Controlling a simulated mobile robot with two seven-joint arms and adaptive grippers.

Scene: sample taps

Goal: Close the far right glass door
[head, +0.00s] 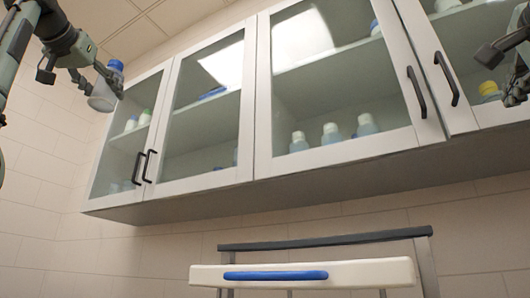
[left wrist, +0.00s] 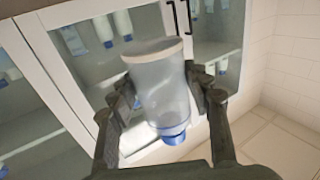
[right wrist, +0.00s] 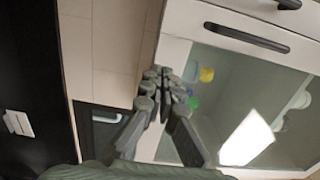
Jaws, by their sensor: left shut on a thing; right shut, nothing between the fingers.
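The far right glass door (head: 433,52) has a pale frame and a dark bar handle (head: 446,78); its right part is cut off in the head view. It looks about flush with the neighbouring door, but I cannot tell if a gap remains. In the right wrist view the door (right wrist: 178,55) and handle (right wrist: 247,38) also show. My right gripper (head: 486,56) is shut and empty in front of this door; its fingertips (right wrist: 158,82) appear by the door's edge, contact unclear. My left gripper (left wrist: 163,85) is shut on a translucent bottle with a blue cap (head: 104,90).
Three other glass doors, including the third (head: 350,90), look closed. Bottles, including a yellow-capped one (head: 489,90), stand inside the cabinet. Below is a white cart or drawer front (head: 360,273) with a blue handle (head: 275,275).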

